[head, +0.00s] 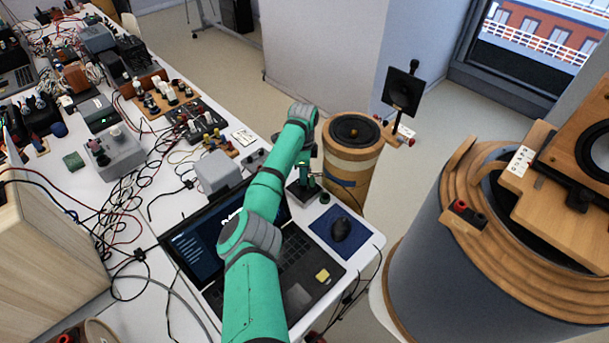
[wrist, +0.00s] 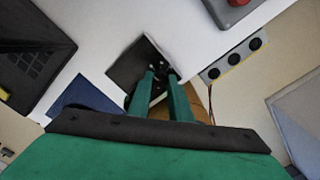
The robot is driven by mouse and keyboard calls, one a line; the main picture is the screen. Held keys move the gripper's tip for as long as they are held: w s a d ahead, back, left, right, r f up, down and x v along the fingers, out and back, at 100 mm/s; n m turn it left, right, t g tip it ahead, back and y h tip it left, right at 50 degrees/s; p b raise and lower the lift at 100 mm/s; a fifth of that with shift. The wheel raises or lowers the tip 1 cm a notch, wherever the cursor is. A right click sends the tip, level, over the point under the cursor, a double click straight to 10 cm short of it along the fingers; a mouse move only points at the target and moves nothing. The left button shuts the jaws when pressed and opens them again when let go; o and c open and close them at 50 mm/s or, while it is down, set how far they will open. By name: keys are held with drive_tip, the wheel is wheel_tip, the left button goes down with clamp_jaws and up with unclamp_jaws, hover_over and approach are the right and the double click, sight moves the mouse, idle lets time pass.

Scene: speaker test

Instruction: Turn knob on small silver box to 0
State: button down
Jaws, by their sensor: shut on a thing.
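A small box with a dark face (wrist: 127,66) lies at the table's edge in the wrist view, and it also shows in the head view (head: 293,194), partly behind my arm. My gripper (wrist: 161,74) is over the edge of this box, its two green fingers close together. They are shut on a small dark part between the tips, which looks like a knob. The fingers hide most of it, and I cannot read any dial marks. In the head view my gripper (head: 303,181) reaches down to the same box.
A slim grey box with three black round parts (wrist: 234,61) lies close by. A laptop (head: 297,262), blue mouse pad (head: 325,222) and mouse (head: 341,229) are near the front. A larger grey box (head: 216,172) stands left of my arm. A round speaker (head: 355,130) stands beyond the table edge.

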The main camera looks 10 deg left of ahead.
drive_tip(key=shift+a, duration=0.2)
drive_tip(key=c, duration=1.6)
unclamp_jaws()
drive_tip(key=shift+s, duration=0.1)
drive_tip(key=shift+d, duration=0.1)
wheel_tip(320, 180, up, 11)
drive_tip(key=shift+f, duration=0.1)
drive_tip(key=shift+d, duration=0.1)
